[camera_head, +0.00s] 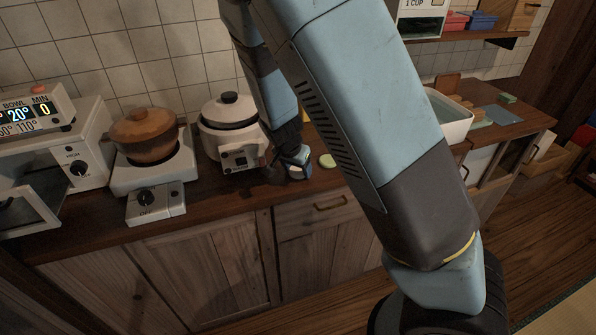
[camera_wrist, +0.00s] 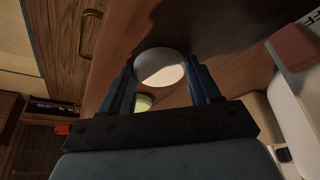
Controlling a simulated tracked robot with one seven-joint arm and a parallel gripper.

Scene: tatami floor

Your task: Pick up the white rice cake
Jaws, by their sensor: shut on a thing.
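The white rice cake (camera_wrist: 160,66) is a round, pale disc between the fingertips of my gripper (camera_wrist: 159,78) in the wrist view. Both fingers press against its sides, and part of it lies in shadow. The white rice cake cannot be made out there. Whether it touches the counter is unclear.
A pale green round piece (camera_head: 327,160) lies on the counter right of my gripper; it also shows in the wrist view (camera_wrist: 143,102). A brown pot (camera_head: 143,136) sits on a burner to the left. A white basin (camera_head: 451,117) stands right.

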